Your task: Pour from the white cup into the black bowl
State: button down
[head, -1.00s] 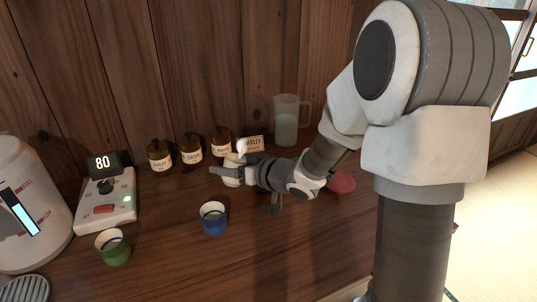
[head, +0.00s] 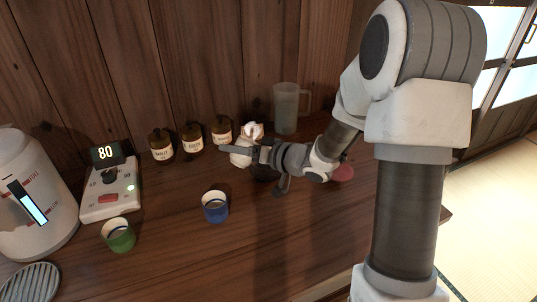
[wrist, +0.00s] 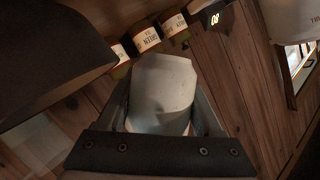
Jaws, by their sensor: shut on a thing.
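The white cup (head: 240,158) is held in my gripper (head: 243,153), above the wooden counter near the jars. In the wrist view the cup (wrist: 162,90) sits between my two fingers, and its contents are not visible. A dark round shape (head: 265,173), likely the black bowl, shows just below and right of my gripper in the head view. My gripper and arm hide most of it. A large dark shape (wrist: 45,45) fills the upper left of the wrist view; I cannot tell what it is.
Labelled brown jars (head: 191,139) and a clear pitcher (head: 286,108) stand along the back wall. A blue cup (head: 215,207) and a green cup (head: 119,236) stand in front. A scale-like device reading 80 (head: 108,190) and a white dispenser (head: 35,200) are at left.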

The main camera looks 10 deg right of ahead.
aim_at(244, 138)
jog(key=shift+w+d+r+m+y, duration=0.1)
jog(key=shift+d+r+m+y, duration=0.05)
jog(key=shift+r+m+y, duration=0.3)
dwell(0.6)
jog(key=shift+r+m+y, duration=0.3)
jog(key=shift+m, duration=0.45)
jog(key=shift+r+m+y, duration=0.25)
jog(key=shift+r+m, duration=0.05)
jog(key=shift+m, duration=0.4)
dwell(0.8)
jog(key=shift+d+f+m+t+y+b, duration=0.15)
jog(key=shift+f+m+t+y+b, duration=0.25)
jog(key=shift+m+b, duration=0.35)
dwell(0.7)
jog(key=shift+w+d+r+p, duration=0.15)
jog(key=shift+p, duration=0.25)
jog(key=shift+w+d+r+m+p, duration=0.2)
jog(key=shift+d+m+p, duration=0.2)
jog(key=shift+p, duration=0.2)
jog(key=shift+w+d+r+m+p, duration=0.15)
jog(key=shift+d+m+p, duration=0.15)
jog(key=shift+m+p, duration=0.2)
jog(key=shift+w+d+r+m+t+y+p, duration=0.1)
jog(key=shift+d+r+m+t+y+p, duration=0.2)
jog(key=shift+m+p, duration=0.4)
jog(key=shift+a+f+m+t+y+p, duration=0.1)
jog(key=shift+m+t+p, duration=0.35)
jog(key=shift+p, duration=0.3)
